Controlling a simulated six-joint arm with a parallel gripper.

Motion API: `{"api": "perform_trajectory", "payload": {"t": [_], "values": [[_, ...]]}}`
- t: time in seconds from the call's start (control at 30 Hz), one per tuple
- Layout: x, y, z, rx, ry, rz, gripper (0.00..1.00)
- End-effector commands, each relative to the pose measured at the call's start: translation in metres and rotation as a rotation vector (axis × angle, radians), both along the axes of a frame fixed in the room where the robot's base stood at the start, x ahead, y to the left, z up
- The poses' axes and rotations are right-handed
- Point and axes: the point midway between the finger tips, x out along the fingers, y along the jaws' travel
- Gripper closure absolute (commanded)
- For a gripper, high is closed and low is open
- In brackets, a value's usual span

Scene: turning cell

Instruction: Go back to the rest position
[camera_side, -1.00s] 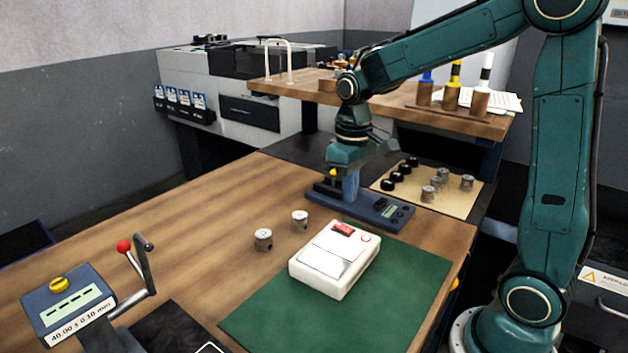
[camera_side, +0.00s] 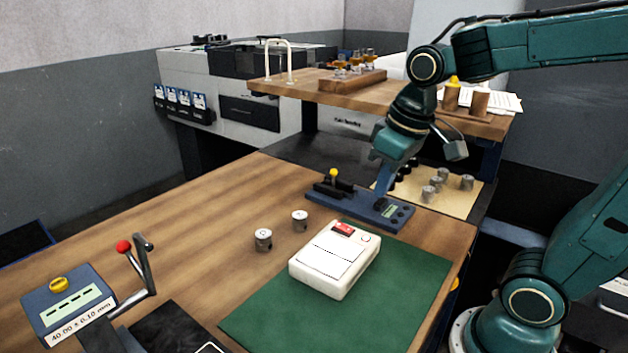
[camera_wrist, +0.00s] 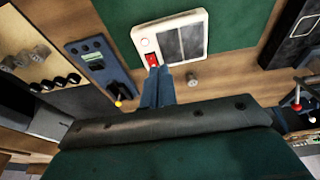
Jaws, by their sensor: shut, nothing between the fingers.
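My gripper (camera_side: 382,188) hangs tilted, fingers pointing down, in front of or above the right part of the blue gauge stand (camera_side: 340,207) in the side view; whether it touches is hard to tell. In the wrist view my gripper (camera_wrist: 157,70) shows its two blue fingers together with nothing between them. They appear just below the red switch of the white box (camera_wrist: 180,42), with wooden bench behind. The white box (camera_side: 325,270) also shows in the side view, apart from my fingers. No marker for the rest position is visible.
Two metal cylinders (camera_side: 264,240) stand on the bench left of the white box. A tan board (camera_side: 459,197) with several grey and black parts lies behind my gripper. A raised wooden shelf (camera_side: 300,90) stands at the back. A red-knobbed lever (camera_side: 125,246) is front left.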

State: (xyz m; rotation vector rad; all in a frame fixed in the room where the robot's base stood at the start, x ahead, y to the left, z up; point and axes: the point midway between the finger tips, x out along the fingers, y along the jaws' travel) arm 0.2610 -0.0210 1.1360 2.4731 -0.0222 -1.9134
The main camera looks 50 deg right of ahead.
Motion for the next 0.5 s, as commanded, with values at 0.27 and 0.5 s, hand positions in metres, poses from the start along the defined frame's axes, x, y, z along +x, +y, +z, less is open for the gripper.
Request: {"api": "perform_trajectory", "payload": {"t": [0.27, 0.5], "values": [[-0.043, 0.012, 0.010, 0.005, -0.120, 0.004, 1.00], [-0.071, 0.019, 0.010, 0.015, -0.205, 0.006, 1.00]]}}
